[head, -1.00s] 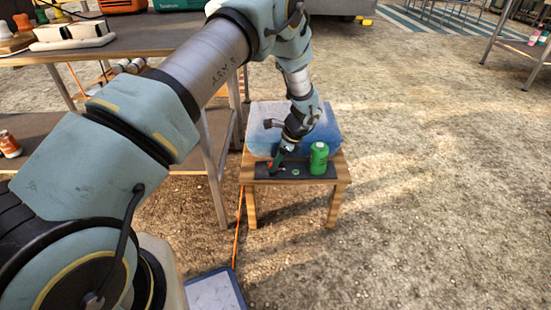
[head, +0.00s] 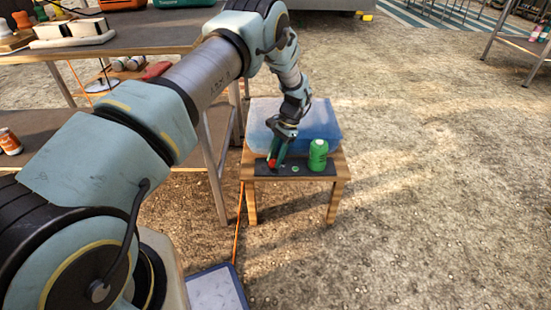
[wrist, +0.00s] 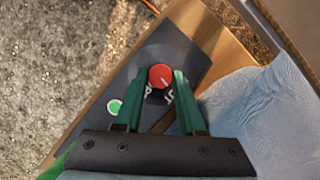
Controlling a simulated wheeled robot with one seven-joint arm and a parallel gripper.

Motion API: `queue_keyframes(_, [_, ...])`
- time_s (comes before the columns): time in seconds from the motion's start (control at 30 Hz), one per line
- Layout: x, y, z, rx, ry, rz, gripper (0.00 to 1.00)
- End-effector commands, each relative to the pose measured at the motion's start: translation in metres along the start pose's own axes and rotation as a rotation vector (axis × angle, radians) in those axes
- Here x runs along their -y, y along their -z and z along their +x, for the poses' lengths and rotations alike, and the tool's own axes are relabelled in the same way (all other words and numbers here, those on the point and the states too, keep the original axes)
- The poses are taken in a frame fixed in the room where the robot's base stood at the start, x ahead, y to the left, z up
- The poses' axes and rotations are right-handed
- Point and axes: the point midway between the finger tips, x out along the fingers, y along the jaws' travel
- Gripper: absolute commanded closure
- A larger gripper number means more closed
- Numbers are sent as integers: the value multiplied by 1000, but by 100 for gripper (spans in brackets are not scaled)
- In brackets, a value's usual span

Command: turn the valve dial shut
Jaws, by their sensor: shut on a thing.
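The valve dial (wrist: 160,76) is a round red knob with a pale pointer line, mounted on a dark panel (wrist: 186,54). In the head view the red dial (head: 271,164) shows at the left end of the panel on a small wooden table. My gripper (wrist: 160,80) points down at the panel, with its two green fingers shut on the dial, one on each side. In the head view my gripper (head: 274,159) stands over the dial. Pale marks beside the dial are partly hidden by the fingers.
A round green button (wrist: 115,107) sits on the panel near the dial. A green can-like object (head: 318,155) stands at the panel's right. A blue translucent box (head: 318,120) lies behind it on the wooden table (head: 342,172). A larger workbench (head: 150,42) stands left.

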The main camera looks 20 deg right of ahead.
Motion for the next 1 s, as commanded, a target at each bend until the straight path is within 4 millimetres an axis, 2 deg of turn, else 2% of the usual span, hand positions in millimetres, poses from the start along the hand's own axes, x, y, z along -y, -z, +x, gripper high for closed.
queue_keyframes(0.3, [0,1,0,-2,-46,-107,100])
queue_keyframes(0.83, [0,1,0,-2,-53,-126,100])
queue_keyframes(0.87, [0,1,0,-2,-53,-126,59])
queue_keyframes(1.0, [0,0,0,-1,-53,-126,43])
